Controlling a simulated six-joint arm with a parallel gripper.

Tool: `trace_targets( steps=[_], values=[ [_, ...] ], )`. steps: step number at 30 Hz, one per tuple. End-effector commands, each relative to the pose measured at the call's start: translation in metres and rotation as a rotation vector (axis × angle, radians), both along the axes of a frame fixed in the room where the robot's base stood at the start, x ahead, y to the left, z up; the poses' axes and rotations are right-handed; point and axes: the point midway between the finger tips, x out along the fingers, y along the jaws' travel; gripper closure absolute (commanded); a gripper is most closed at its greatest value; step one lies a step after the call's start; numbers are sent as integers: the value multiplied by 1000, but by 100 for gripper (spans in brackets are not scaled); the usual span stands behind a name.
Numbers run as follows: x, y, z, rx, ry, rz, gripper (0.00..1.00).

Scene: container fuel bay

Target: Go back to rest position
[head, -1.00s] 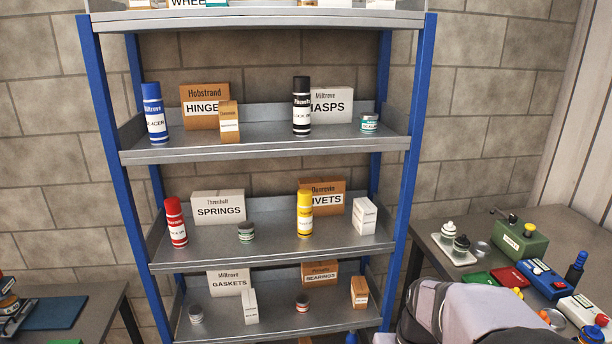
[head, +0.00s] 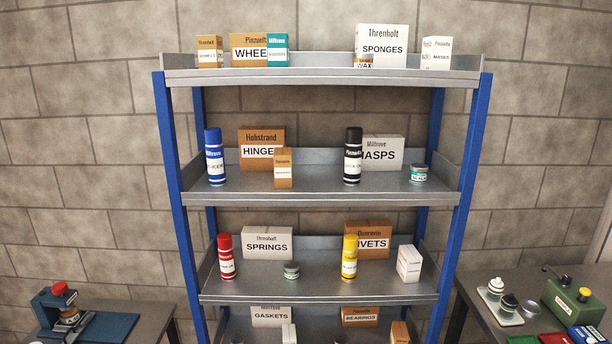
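My gripper is not in view in the head view now, and no part of my arm shows. The shelf rack (head: 320,75) with blue posts stands in front of me against the wall. Its shelves carry boxes, spray cans and small tins, all standing upright. Whether my gripper is open or shut, or holds anything, is hidden from this view.
A bench at the right (head: 477,290) holds a green machine (head: 574,302) and a white tray (head: 499,316) with small jars. A bench at the left (head: 150,318) holds a blue device with a red knob (head: 58,302). A block wall (head: 60,130) stands behind.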

Motion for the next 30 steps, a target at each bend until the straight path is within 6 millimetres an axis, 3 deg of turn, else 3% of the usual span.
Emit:
trace_targets(
  steps=[1, 3, 12, 17, 27, 30],
  values=[
    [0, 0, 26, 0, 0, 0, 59],
    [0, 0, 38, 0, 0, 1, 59],
    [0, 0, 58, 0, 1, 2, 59],
    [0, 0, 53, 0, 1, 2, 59],
    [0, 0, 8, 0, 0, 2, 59],
    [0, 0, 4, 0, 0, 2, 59]
  ],
)
